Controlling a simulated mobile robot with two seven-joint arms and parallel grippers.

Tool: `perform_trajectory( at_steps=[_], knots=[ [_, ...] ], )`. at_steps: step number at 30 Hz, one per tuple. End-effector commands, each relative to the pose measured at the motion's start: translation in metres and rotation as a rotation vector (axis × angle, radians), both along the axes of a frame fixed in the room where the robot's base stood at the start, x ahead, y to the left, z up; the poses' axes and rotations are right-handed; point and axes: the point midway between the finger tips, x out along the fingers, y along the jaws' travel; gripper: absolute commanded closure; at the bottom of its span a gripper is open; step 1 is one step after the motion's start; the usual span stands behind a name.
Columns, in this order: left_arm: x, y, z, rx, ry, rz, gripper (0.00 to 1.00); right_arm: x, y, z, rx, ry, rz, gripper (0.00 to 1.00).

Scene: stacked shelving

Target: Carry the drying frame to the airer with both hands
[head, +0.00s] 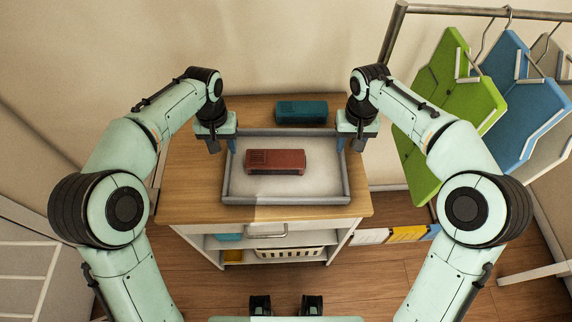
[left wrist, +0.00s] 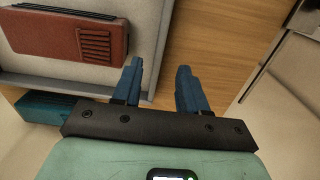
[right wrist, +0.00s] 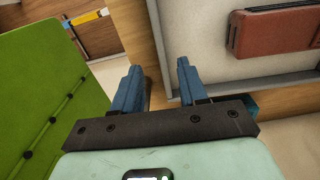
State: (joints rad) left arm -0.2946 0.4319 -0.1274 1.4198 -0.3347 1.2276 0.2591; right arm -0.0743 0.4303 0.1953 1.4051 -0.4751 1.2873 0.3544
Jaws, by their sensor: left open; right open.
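The drying frame appears to be the grey-rimmed, pale-floored tray (head: 285,201) on the wooden cabinet top. A dark red box with a slotted grille (head: 275,161) lies inside it. My left gripper (head: 222,147) is open at the tray's left side, and my right gripper (head: 350,146) is open at its right side. In the left wrist view, the side rim (left wrist: 164,45) runs between the open fingers (left wrist: 160,68). The right wrist view shows the opposite rim (right wrist: 163,45) between the right fingers (right wrist: 157,68). Contact cannot be told.
A metal rail (head: 450,11) at the right, possibly the airer, holds green (head: 450,85), blue (head: 525,95) and pale hanging pieces. A teal box (head: 301,112) lies behind the tray. Under the cabinet top (head: 185,185) are shelves with a white basket (head: 290,252). Wooden floor shows at the front right.

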Motion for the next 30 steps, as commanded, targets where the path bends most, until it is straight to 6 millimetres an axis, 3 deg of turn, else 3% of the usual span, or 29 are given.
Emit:
perform_trajectory(
  at_steps=[6,12,26,28,30],
  knots=[
    [-0.001,0.001,-0.044,0.002,0.004,0.0,0.57,0.0,0.0,-0.044,0.0,0.004,0.001,0.57],
    [0.0,0.0,-0.071,0.001,0.002,0.0,0.57,0.0,0.0,-0.071,0.001,0.003,0.001,0.57],
    [0.0,0.0,-0.082,0.0,-0.001,0.0,0.57,0.0,0.0,-0.082,0.001,0.0,0.0,0.57],
    [0.0,0.0,-0.082,0.0,-0.001,0.0,0.74,0.0,0.0,-0.082,0.001,0.0,0.0,0.74],
    [0.0,0.0,-0.082,0.0,-0.001,0.0,0.96,0.0,0.0,-0.082,0.001,0.0,0.001,0.96]
  ],
)
